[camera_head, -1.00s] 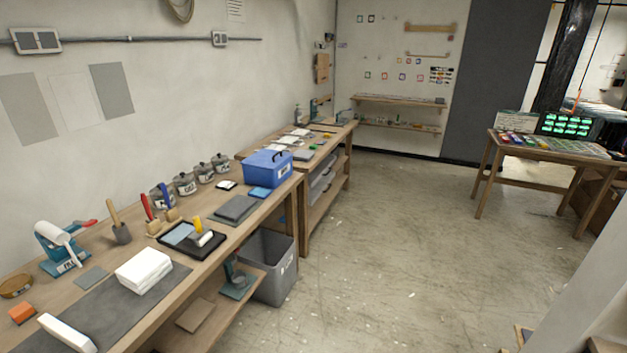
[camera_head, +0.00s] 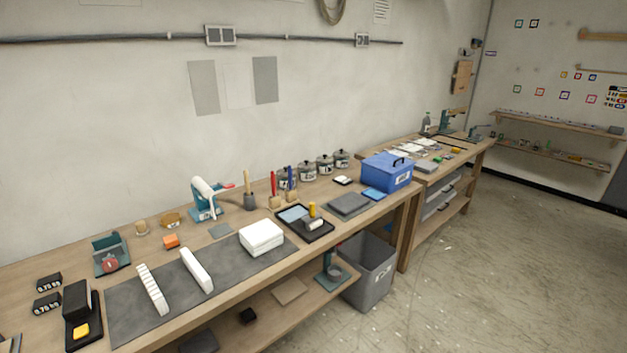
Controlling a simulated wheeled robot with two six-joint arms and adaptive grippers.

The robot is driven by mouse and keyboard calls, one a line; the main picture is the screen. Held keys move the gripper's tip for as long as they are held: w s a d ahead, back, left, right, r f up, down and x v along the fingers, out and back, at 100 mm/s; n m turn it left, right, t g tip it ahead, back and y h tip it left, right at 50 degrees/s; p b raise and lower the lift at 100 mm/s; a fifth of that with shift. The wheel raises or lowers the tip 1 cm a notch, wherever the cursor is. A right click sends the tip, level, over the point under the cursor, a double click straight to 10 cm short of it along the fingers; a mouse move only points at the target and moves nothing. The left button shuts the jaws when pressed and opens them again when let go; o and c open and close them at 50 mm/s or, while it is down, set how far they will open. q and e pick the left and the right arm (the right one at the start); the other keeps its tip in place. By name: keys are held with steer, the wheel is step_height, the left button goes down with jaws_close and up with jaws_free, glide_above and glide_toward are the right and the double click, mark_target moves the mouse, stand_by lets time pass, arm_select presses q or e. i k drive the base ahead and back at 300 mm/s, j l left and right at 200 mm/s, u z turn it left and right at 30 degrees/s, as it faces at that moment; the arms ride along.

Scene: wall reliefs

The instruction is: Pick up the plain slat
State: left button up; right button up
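Two long white slats lie apart on the dark grey mat (camera_head: 225,292) on the workbench, in the lower left of the head view. The plain slat (camera_head: 196,270) is the right one, with smooth faces and no visible marks. The other slat (camera_head: 152,289), to its left, has notches or ridges along its length. A stack of white blocks or sheets (camera_head: 262,236) sits to the right of the plain slat. Neither of my grippers is in view.
A black scale-like device (camera_head: 82,315) stands left of the mat. A grey bin (camera_head: 367,270) stands below. The floor at right is clear.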

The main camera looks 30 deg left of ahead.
mark_target(201, 276)
steer(key=u, duration=3.15)
steer(key=i+j+z, duration=0.15)
steer(key=i+z, duration=0.25)
steer(key=i+j+z, duration=0.2)
steer(key=z, duration=0.2)
